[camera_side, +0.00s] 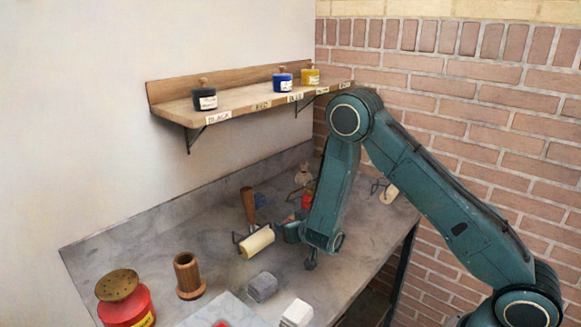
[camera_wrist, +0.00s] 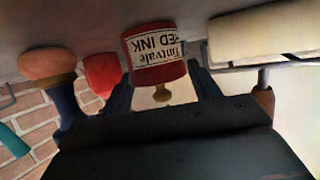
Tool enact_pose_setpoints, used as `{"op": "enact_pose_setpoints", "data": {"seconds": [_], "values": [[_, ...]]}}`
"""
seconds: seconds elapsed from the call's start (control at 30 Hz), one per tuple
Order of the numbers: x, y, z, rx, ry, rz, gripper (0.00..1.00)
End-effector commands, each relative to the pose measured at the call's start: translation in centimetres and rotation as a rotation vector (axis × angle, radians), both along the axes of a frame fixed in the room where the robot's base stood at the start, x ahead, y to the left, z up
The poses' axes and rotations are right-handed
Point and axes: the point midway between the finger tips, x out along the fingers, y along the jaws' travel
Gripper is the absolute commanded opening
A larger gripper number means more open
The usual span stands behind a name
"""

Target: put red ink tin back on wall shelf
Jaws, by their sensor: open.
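The red ink tin (camera_wrist: 155,58) has a white label and a small knob, and appears upside down in the wrist view. My gripper (camera_wrist: 162,84) is open, with one finger on each side of the tin; I cannot tell whether they touch it. In the side view my gripper (camera_side: 291,231) is low over the bench. A red patch (camera_side: 306,201) shows beside it there, but I cannot tell whether it is the tin. The wooden wall shelf (camera_side: 240,107) has name labels on its front edge. Its place above the RED label is bare.
The shelf holds a black tin (camera_side: 205,99), a blue tin (camera_side: 282,81) and a yellow tin (camera_side: 310,76). A cream roller (camera_side: 256,242) lies close to my gripper. Another red object (camera_wrist: 102,74) is beside the tin. A wooden pot (camera_side: 188,276) and red can (camera_side: 126,306) stand at front left.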

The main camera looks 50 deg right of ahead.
Motion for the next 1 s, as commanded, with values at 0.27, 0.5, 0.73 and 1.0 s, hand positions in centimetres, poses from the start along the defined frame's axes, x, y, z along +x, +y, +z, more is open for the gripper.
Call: {"op": "enact_pose_setpoints", "data": {"seconds": [0.27,0.5,0.73,1.0], "values": [[-0.03,0.01,0.01,0.000,0.000,0.000,0.61],[-0.02,0.02,0.02,0.000,0.000,0.000,0.20],[0.02,0.02,0.10,0.000,-0.002,0.001,0.15],[0.04,-0.01,0.69,0.000,-0.003,0.000,0.15]]}}
